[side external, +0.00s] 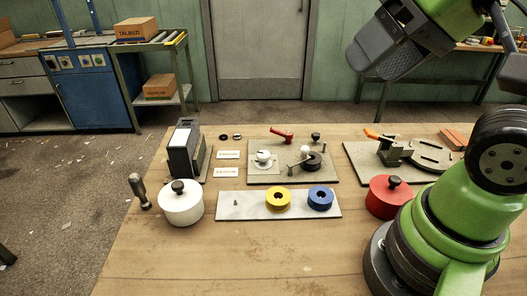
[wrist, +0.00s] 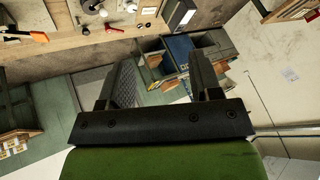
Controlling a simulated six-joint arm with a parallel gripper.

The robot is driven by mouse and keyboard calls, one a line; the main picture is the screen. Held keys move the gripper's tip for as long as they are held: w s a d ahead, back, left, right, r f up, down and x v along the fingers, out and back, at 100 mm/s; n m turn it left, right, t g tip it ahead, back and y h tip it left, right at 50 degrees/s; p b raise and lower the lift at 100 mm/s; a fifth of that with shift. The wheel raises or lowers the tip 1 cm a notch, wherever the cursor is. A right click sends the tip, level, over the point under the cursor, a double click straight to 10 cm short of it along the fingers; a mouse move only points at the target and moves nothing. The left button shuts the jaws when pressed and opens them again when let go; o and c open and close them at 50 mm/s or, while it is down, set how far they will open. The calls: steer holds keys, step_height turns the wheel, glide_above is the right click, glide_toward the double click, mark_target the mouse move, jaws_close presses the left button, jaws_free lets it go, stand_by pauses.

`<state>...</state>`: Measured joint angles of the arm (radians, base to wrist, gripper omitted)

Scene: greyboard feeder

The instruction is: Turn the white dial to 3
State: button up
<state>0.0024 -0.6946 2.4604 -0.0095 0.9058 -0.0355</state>
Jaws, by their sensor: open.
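The white dial (side external: 264,157) sits on a small square plate at the left of a grey board (side external: 326,175) in the middle of the table. Any numbers on it are too small to read. It also shows small at the top edge of the wrist view (wrist: 130,7). My gripper (wrist: 160,68) is open, with nothing between its fingers. In the side view my gripper (side external: 370,62) is high at the upper right, well above and apart from the dial.
A red lever (side external: 282,135), a black knob (side external: 315,136) and a white-balled lever (side external: 305,150) neighbour the dial. Yellow (side external: 278,199) and blue (side external: 320,198) rings lie in front. A black box (side external: 184,150), white pot (side external: 181,208) and red pot (side external: 389,198) stand around.

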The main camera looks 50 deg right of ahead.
steer(key=w+d+n+g, duration=0.1)
steer(key=w+n+g, duration=0.15)
steer(key=w, duration=0.55)
steer(key=n+g+h, duration=0.2)
steer(key=n+g, duration=0.3)
steer(key=n, duration=0.4)
glide_above(263, 154)
step_height(263, 154, down, 18)
steer(key=shift+t, duration=0.25)
step_height(263, 154, down, 11)
steer(key=shift+d+r, duration=0.1)
steer(key=shift+r, duration=0.05)
steer(key=shift+c, duration=0.2)
steer(key=shift+m, duration=0.25)
steer(key=c, duration=0.9)
